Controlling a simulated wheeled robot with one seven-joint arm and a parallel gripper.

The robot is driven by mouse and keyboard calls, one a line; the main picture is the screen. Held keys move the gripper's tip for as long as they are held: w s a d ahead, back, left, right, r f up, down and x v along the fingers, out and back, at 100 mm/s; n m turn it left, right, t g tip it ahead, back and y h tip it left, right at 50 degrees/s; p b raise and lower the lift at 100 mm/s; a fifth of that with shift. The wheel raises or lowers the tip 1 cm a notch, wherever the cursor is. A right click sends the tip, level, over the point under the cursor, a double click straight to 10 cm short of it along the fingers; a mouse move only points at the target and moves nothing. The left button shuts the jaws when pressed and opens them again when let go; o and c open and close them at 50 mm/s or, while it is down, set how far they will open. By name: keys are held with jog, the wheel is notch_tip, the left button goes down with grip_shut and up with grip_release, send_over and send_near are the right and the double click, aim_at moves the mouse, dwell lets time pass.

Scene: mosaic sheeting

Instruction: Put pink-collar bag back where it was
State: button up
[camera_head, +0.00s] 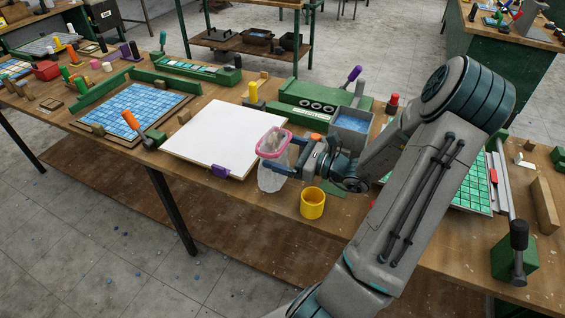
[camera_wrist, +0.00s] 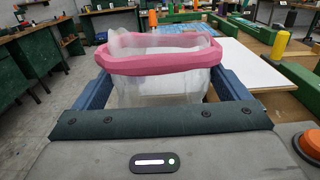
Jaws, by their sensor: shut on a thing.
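The pink-collar bag (camera_head: 272,158) is a clear, see-through bag with a pink rim. My gripper (camera_head: 291,155) is shut on the bag and holds it upright at the front edge of the workbench, beside the white board's right corner. In the wrist view the bag (camera_wrist: 160,60) fills the space between the two blue fingers, its pink collar just above them. Its contents are hard to make out, and its lower part is hidden in the wrist view.
A white board (camera_head: 220,135) with a purple clamp (camera_head: 219,171) lies left of the bag. A yellow cup (camera_head: 312,203) stands close on the right, near the bench edge. A blue mosaic sheet (camera_head: 133,108) lies further left.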

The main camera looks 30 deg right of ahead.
aim_at(284, 162)
jog(key=shift+f+p, duration=0.4)
jog(key=shift+f, duration=1.45)
jog(key=o, duration=1.5)
jog(key=shift+f+b, duration=0.4)
jog(key=shift+b, duration=0.1)
jog(key=v, duration=0.4)
jog(key=b+v, duration=0.1)
jog(key=v, duration=0.4)
jog(key=r+b+v, duration=0.1)
jog(key=v, duration=0.4)
jog(key=shift+w, duration=0.1)
